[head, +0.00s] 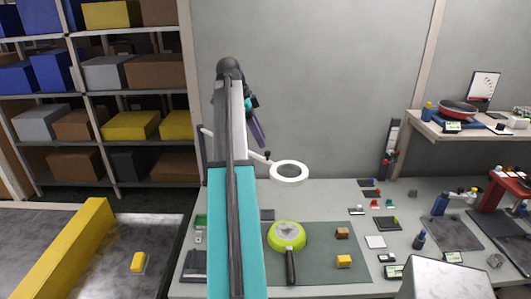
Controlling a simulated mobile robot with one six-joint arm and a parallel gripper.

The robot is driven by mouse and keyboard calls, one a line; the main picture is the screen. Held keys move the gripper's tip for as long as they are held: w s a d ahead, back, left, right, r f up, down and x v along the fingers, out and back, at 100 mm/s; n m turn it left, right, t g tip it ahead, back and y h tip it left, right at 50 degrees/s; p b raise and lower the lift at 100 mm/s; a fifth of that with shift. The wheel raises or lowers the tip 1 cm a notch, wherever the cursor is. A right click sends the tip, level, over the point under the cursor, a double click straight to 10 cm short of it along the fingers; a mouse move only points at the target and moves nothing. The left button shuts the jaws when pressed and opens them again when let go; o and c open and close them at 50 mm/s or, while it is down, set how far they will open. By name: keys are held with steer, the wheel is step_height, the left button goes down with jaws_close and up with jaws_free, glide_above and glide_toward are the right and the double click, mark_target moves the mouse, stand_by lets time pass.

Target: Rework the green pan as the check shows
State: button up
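The green pan (286,235) lies on a dark green mat (325,268) on the workbench. Its black handle points toward me. My arm rises in front, left of the pan, and bends at the top; the fingers of my gripper cannot be made out. No check reading is legible.
A white ring lamp (289,171) hangs over the bench behind the pan. Small tools and parts crowd the bench's right side. A red pan (457,107) stands on the right shelf. A conveyor with a yellow rail (70,250) is at left.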

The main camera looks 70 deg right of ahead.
mark_target(267, 152)
steer(key=shift+p+x, duration=0.85)
steer(key=shift+x, duration=1.75)
jaws_close()
steer(key=shift+a, duration=0.3)
steer(key=shift+d, duration=0.25)
steer(key=shift+w+d, duration=0.1)
